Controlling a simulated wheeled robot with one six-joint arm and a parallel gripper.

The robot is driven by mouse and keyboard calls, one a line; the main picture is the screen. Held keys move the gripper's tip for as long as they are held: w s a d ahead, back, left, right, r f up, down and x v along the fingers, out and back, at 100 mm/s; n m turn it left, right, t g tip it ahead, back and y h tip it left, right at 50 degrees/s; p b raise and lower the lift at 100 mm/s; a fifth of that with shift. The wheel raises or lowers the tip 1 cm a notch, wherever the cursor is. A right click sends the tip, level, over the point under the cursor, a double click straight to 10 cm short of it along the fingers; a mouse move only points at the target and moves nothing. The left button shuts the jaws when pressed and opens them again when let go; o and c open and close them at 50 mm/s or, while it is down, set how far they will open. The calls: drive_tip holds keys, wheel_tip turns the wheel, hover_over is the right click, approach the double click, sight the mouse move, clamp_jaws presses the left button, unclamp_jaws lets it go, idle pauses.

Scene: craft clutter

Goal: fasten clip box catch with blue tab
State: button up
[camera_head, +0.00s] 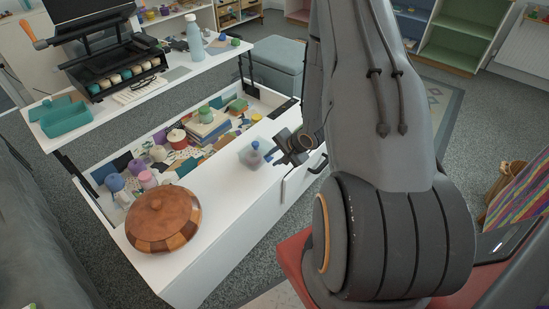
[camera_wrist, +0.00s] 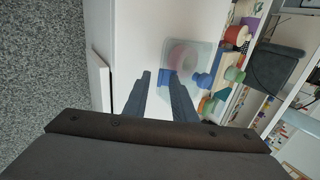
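A small clear clip box (camera_head: 251,157) stands on the white top near the edge of the open compartment. It also shows in the wrist view (camera_wrist: 190,57), with something pink visible through its wall. Blue shows on its side facing my gripper (camera_head: 268,157), and a blue patch (camera_wrist: 165,76) lies by my fingertips in the wrist view. A second blue piece (camera_wrist: 203,79) is at the box's right side there. My gripper (camera_wrist: 156,73) is open, its two fingers apart and nothing seen between them. It is close to the box; contact and the catch's state cannot be told.
A round wooden lidded pot (camera_head: 163,218) stands on the near part of the white top. The open compartment (camera_head: 100,196) holds jars, spools and books. A raised shelf (camera_head: 140,92) carries a teal tray (camera_head: 65,119) and a bottle (camera_head: 195,38). The white top beside the box is clear.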

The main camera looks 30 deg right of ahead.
sight(274, 169)
clamp_jaws()
drive_tip(key=shift+s+f, duration=0.1)
drive_tip(key=shift+f, duration=0.05)
drive_tip(key=shift+s+f+t+y, duration=0.15)
drive_tip(key=shift+f+t+y, duration=0.25)
drive_tip(key=shift+t, duration=0.5)
drive_tip(key=shift+f+t+y+b, duration=0.35)
drive_tip(key=shift+t+b, duration=0.3)
drive_tip(key=shift+t, duration=0.25)
drive_tip(key=t+b, duration=0.1)
drive_tip(key=f+t+y+b, duration=0.1)
drive_tip(key=t, duration=0.1)
drive_tip(key=shift+f+b, duration=0.3)
drive_tip(key=t+b, duration=0.1)
drive_tip(key=t+y+b, duration=0.1)
drive_tip(key=shift+w+f+t, duration=0.3)
drive_tip(key=shift+f, duration=0.1)
drive_tip(key=shift+w+a+t+b, duration=0.1)
drive_tip(key=shift+t+b, duration=0.4)
drive_tip(key=shift+b, duration=0.1)
